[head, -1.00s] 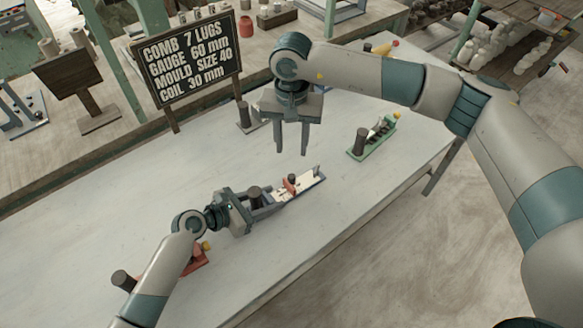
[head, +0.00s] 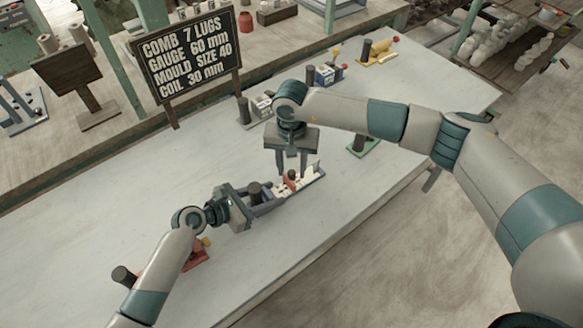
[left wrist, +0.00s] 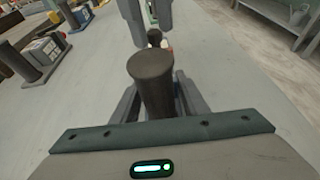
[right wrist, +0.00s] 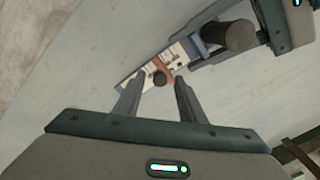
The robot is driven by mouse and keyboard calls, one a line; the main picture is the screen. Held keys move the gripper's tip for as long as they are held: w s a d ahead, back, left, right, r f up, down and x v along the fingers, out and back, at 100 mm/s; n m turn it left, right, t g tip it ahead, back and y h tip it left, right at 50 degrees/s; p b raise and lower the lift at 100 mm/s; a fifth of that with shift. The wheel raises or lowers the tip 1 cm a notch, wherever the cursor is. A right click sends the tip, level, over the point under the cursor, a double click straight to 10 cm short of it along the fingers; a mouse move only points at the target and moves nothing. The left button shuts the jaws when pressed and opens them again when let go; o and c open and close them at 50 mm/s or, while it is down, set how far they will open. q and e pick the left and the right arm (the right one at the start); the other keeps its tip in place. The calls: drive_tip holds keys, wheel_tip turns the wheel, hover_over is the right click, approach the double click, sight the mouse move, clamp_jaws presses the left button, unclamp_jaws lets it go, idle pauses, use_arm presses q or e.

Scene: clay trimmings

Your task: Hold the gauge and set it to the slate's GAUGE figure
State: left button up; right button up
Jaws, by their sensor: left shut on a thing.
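The gauge (head: 312,176) lies on the table with a pale scale strip, a dark upright post (head: 255,188) and a red slider with a dark knob (head: 291,175). My left gripper (head: 264,204) is shut on the post, which stands upright between its fingers in the left wrist view (left wrist: 152,85). My right gripper (head: 291,165) is open, pointing down over the slider. In the right wrist view the knob (right wrist: 159,79) appears between the open fingertips, touching neither. The scale marks (right wrist: 180,54) are too small to read. The slate (head: 188,52) reads GAUGE 60 mm.
A green device (head: 365,146) stands right of my right gripper, partly hidden by my arm. A red device (head: 195,256) lies near my left arm. A blue device (head: 325,75) and a yellow one (head: 378,54) stand farther back. The table's front is clear.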

sight(290, 173)
use_arm(q)
drive_tip(key=shift+f, duration=0.1)
use_arm(e)
drive_tip(key=shift+f, duration=0.25)
clamp_jaws()
drive_tip(key=shift+a, duration=0.1)
drive_tip(key=shift+s+a, duration=0.1)
unclamp_jaws()
drive_tip(key=shift+r, duration=0.15)
wheel_tip(290, 173, up, 12)
idle(0.6)
